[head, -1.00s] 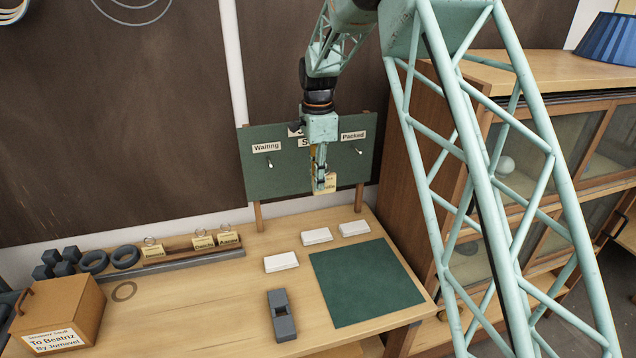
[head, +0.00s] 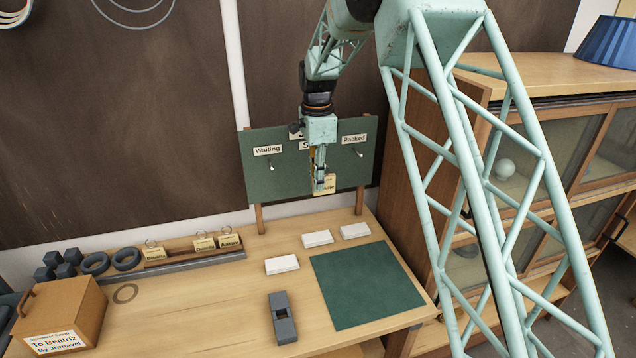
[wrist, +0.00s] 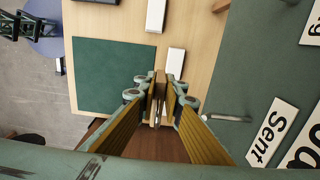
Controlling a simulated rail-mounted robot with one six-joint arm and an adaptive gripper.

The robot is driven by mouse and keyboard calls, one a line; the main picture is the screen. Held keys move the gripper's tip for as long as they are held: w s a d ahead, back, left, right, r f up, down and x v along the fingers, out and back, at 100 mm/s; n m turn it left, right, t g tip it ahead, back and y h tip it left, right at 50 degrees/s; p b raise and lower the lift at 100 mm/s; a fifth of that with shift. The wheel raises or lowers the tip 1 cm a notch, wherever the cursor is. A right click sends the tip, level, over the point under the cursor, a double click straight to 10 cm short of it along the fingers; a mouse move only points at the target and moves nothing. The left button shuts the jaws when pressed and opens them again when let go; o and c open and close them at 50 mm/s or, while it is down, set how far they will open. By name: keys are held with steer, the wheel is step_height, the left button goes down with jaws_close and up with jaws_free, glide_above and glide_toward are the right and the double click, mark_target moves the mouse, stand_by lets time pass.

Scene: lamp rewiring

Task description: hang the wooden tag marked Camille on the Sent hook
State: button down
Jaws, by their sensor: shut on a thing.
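My gripper (head: 319,184) is shut on a small wooden tag (head: 329,184) in front of the green hook board (head: 292,186). The writing on the tag is too small to read for sure. The wrist view shows the tag (wrist: 158,92) edge-on between the fingers (wrist: 157,105). The Sent label (wrist: 270,132) is clear in the wrist view, with a metal hook (wrist: 226,117) beside it, to the right of the fingers and apart from them. In the head view my arm hides most of the Sent label (head: 304,146) and its hook.
The Waiting hook (head: 271,168) and Packed hook (head: 360,153) look empty. White blocks (head: 282,264), a green mat (head: 367,285) and a grey tool (head: 282,316) lie on the bench below.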

steer(key=w+a+f+p, duration=0.1)
steer(key=w+a+p, duration=0.1)
steer(key=w, duration=0.5)
steer(key=shift+w+a+f+p, duration=0.35)
steer(key=shift+w+a+p, duration=0.05)
steer(key=shift+p, duration=0.35)
stand_by(1.1)
steer(key=shift+f, duration=0.1)
stand_by(0.6)
steer(key=c, duration=2.7)
jaws_free()
steer(key=shift+w, duration=0.1)
step_height(320, 180, up, 12)
steer(key=shift+r, duration=0.1)
